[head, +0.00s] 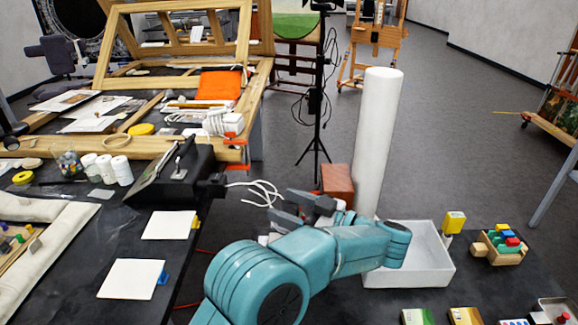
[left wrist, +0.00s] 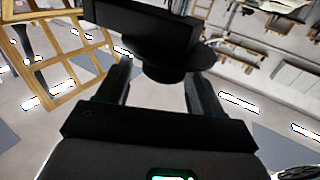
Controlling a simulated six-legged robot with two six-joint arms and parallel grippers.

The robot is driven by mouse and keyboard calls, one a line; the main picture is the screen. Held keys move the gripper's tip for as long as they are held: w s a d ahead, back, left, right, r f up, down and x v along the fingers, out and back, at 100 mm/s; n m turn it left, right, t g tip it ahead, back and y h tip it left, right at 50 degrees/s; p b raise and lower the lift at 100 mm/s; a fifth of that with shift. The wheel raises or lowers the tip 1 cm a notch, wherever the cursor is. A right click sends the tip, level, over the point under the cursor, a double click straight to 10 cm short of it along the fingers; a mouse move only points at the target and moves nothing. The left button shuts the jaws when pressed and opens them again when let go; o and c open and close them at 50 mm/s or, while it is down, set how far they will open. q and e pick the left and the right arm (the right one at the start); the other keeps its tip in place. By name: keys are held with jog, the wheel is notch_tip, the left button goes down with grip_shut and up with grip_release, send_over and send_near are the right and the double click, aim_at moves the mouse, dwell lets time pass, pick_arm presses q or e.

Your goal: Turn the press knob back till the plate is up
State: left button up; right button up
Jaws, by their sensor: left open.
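I cannot make out a press, its knob or its plate for certain in either view. In the head view my left gripper (head: 295,208) is at the middle, beyond my teal arm, over the gap right of the dark bench. It is partly hidden by the arm. In the left wrist view its two dark fingers (left wrist: 158,70) stand apart, with nothing clearly held. A black blocky thing with a rounded disc-like part (left wrist: 178,62) shows beyond and between the fingers. I cannot tell what it is or whether they touch. My right gripper is not in view.
A tall white roll (head: 378,140), a brown block (head: 337,180) and a white tray (head: 415,272) lie close to my arm. Colored blocks (head: 503,245) stand at right.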

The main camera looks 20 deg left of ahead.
aim_at(289, 212)
pick_arm(q)
notch_tip(289, 212, up, 18)
jog(key=p, duration=0.3)
jog(key=shift+r, duration=0.2)
jog(key=shift+s, duration=0.1)
